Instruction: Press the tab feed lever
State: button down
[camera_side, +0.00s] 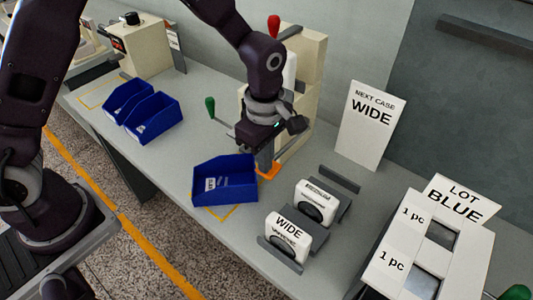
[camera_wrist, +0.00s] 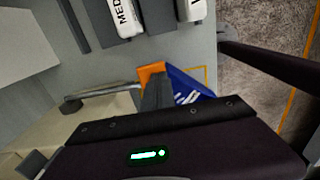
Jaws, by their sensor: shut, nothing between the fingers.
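A beige machine (camera_side: 308,75) stands behind my gripper. It carries a red-knobbed lever (camera_side: 274,26) at its top and a green-knobbed lever (camera_side: 211,106) at its left. No label shows which lever is the tab feed lever. The orange piece also shows beyond the fingertips in the wrist view (camera_wrist: 150,72). Contact cannot be told.
A blue bin (camera_side: 225,185) sits just left of my gripper. Two more blue bins (camera_side: 152,116) stand farther left. White labelled cases (camera_side: 288,238) stand in grey holders at the front right. A "WIDE" sign (camera_side: 368,125) and a "LOT BLUE" rack (camera_side: 455,240) are at right.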

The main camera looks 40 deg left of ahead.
jog(key=shift+r, duration=0.55)
notch_tip(320, 180, up, 14)
jog(key=s, duration=0.2)
dwell(0.6)
jog(key=s+a+r+m+t+h, duration=0.1)
jog(key=s+a+r+m+t, duration=0.3)
jog(key=s+a+r+m, duration=0.5)
jog(key=s+a+f+m, duration=0.2)
jog(key=s+m, duration=0.2)
jog(key=s+a+f+m+t+y, duration=0.1)
jog(key=s+m, duration=0.4)
jog(key=shift+s+a+f+t, duration=0.3)
jog(key=shift+a+f, duration=0.05)
jog(key=shift+a, duration=0.05)
dwell(1.5)
